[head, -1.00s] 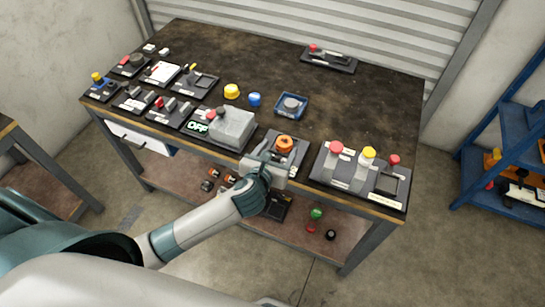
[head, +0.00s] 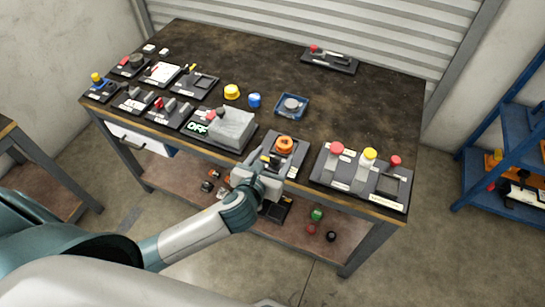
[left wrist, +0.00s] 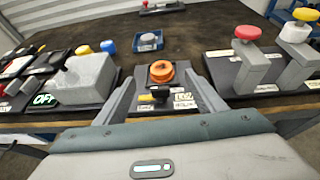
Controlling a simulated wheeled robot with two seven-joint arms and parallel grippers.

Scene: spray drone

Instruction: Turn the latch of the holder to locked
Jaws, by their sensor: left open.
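The holder (head: 290,144) is a dark plate at the front edge of the workbench with an orange ring-shaped part (head: 284,142) on it. In the left wrist view the orange part (left wrist: 161,71) sits behind a small black knob (left wrist: 160,91), which looks like the latch. Yellow and white labels lie beside the knob; their text is too small to read. My left gripper (head: 263,163) is open and empty at the near side of the holder. In the left wrist view its fingers (left wrist: 162,85) stand on either side of the holder, apart from the knob.
A grey box (head: 234,128) with a lit OFF sign stands left of the holder. A panel with red and yellow knobs (head: 362,175) stands close on the right. A blue tray (head: 291,105) lies behind.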

